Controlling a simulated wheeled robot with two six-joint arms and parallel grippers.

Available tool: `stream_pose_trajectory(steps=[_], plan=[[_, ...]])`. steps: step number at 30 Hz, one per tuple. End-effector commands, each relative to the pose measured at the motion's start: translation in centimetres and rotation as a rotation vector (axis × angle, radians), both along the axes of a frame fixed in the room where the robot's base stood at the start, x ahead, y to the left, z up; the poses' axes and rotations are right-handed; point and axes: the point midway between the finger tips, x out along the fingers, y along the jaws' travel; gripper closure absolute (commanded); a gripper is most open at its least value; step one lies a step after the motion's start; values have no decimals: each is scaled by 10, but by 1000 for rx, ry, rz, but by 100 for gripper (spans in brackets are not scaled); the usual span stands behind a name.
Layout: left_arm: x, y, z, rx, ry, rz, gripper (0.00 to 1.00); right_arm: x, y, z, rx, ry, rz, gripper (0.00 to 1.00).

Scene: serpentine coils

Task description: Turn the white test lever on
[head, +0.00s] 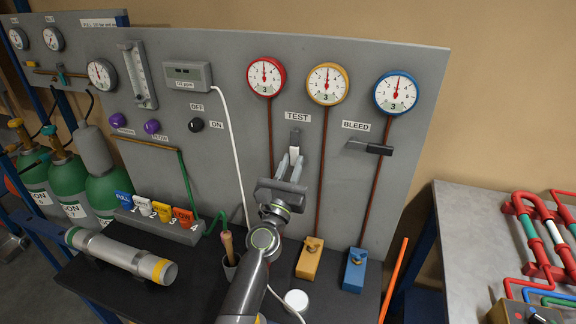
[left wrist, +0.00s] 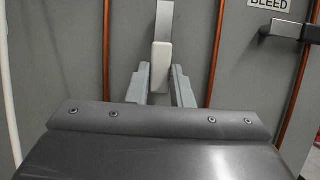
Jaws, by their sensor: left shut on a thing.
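The white test lever (head: 294,151) is on the grey panel below the TEST label (head: 297,117). Its pale tip also shows in the left wrist view (left wrist: 160,84), pointing down from a grey stem (left wrist: 164,22). My left gripper (head: 290,168) reaches up from below, with one finger on each side of the tip, and is shut on it. Its two fingers also show in the left wrist view (left wrist: 160,90). The lower end of the lever is partly hidden between the fingers. My right gripper is not in view.
The dark BLEED lever (head: 370,147) sticks out sideways just right of the test lever. Three gauges, red (head: 266,77), yellow (head: 327,84) and blue (head: 397,92), sit above. A white cable (head: 231,140) hangs left of my gripper.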

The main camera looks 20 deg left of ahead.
Motion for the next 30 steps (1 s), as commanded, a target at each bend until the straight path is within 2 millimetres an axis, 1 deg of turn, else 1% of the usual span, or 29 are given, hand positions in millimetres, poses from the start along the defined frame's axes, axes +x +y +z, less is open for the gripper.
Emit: stream_pose_trajectory(steps=[15,16,20,21,30], plan=[[0,-2,2,-23,-2,-2,100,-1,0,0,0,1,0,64],[0,-2,2,-23,-2,-2,78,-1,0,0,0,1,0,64],[0,-2,2,-21,-2,-1,61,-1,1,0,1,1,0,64],[0,-2,2,-21,-2,-1,58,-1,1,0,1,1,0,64],[0,-2,0,-18,0,0,58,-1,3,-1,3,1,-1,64]])
